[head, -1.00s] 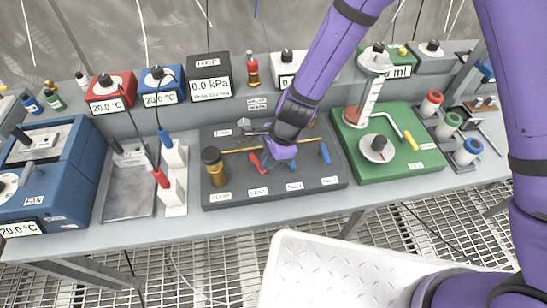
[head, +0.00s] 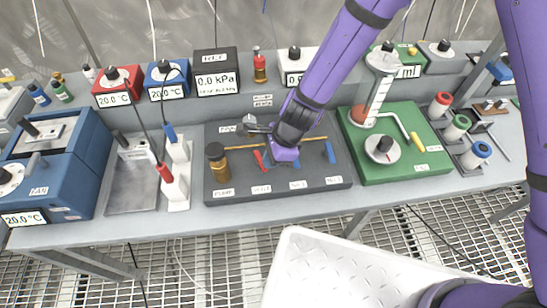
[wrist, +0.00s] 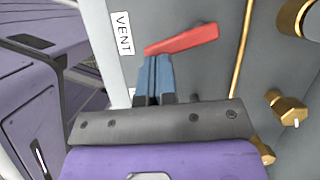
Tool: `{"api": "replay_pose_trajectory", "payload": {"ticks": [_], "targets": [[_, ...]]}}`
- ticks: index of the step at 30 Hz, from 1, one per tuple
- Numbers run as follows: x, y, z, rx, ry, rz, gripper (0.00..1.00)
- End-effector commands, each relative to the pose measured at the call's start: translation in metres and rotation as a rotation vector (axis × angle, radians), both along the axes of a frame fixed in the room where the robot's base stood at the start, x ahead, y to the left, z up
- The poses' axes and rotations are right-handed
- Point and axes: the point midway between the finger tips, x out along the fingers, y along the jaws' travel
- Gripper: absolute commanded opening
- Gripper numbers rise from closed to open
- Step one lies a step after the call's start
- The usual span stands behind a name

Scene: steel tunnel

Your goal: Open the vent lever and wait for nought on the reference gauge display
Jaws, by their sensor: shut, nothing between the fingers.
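The vent lever is a red handle (head: 261,160) on the dark grey valve panel (head: 235,187). In the wrist view, the red lever (wrist: 182,40) slants beside a white VENT label (wrist: 123,33). My gripper (wrist: 151,62) is shut and empty, its blue fingertips close to the lever's label-side end; I cannot tell whether they touch. In the head view, my gripper (head: 272,163) is low over the panel, just right of the red lever, and partly hides the panel. The black reference gauge, marked REF, has a display (head: 217,82) reading 0.0 kPa.
A brass-and-black knob (head: 217,162) stands at the panel's left and a blue lever (head: 329,152) at its right. A green base (head: 400,168) with a glass cylinder is to the right. White probe holders (head: 177,170) stand to the left.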

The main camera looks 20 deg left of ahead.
Motion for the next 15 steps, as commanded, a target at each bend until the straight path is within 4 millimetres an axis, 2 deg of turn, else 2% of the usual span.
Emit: {"api": "replay_pose_trajectory", "payload": {"ticks": [15], "targets": [[-0.0059,0.0061,-0.0002,-0.001,0.001,0.012,0.00]]}}
